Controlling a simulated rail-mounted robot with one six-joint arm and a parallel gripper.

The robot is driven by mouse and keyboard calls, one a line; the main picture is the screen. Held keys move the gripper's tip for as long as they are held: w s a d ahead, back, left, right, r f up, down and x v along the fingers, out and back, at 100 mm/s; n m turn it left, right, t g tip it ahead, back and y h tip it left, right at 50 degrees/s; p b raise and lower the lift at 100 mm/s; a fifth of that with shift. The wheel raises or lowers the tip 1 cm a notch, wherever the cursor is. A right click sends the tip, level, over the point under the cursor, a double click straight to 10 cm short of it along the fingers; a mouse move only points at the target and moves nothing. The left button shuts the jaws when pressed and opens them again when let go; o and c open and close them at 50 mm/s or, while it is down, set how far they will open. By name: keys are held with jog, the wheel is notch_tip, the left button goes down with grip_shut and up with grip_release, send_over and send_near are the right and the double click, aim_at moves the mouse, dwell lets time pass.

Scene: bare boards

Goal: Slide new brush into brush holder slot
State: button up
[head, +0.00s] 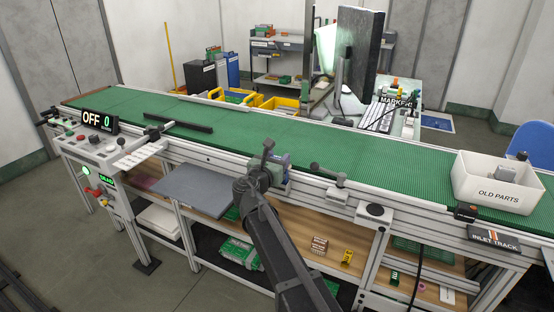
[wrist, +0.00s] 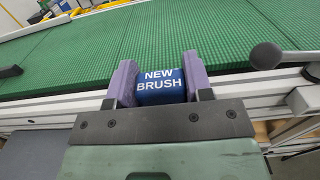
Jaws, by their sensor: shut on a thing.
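The new brush (wrist: 160,86) is a blue block with "NEW BRUSH" in white letters. My gripper (wrist: 160,88) is shut on it, one purple-grey finger at each side. In the head view my gripper (head: 270,172) is at the near side rail of the green conveyor, about mid-length, with a bluish piece between its jaws. I cannot make out the brush holder slot; my gripper and arm may cover it. I cannot tell whether the brush touches the rail.
A dark ball-ended lever (wrist: 265,55) sticks out right of my gripper in the wrist view. The green belt (head: 235,138) is mostly bare around the middle. A white OLD PARTS bin (head: 497,190) stands at the right end. A grey shelf (head: 193,186) juts out at the left.

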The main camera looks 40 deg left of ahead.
jog(key=shift+f+b, duration=0.6)
jog(key=shift+f, duration=0.1)
jog(key=o, duration=1)
jog(key=shift+s, duration=0.1)
jog(key=v, duration=1)
jog(key=shift+s, duration=0.3)
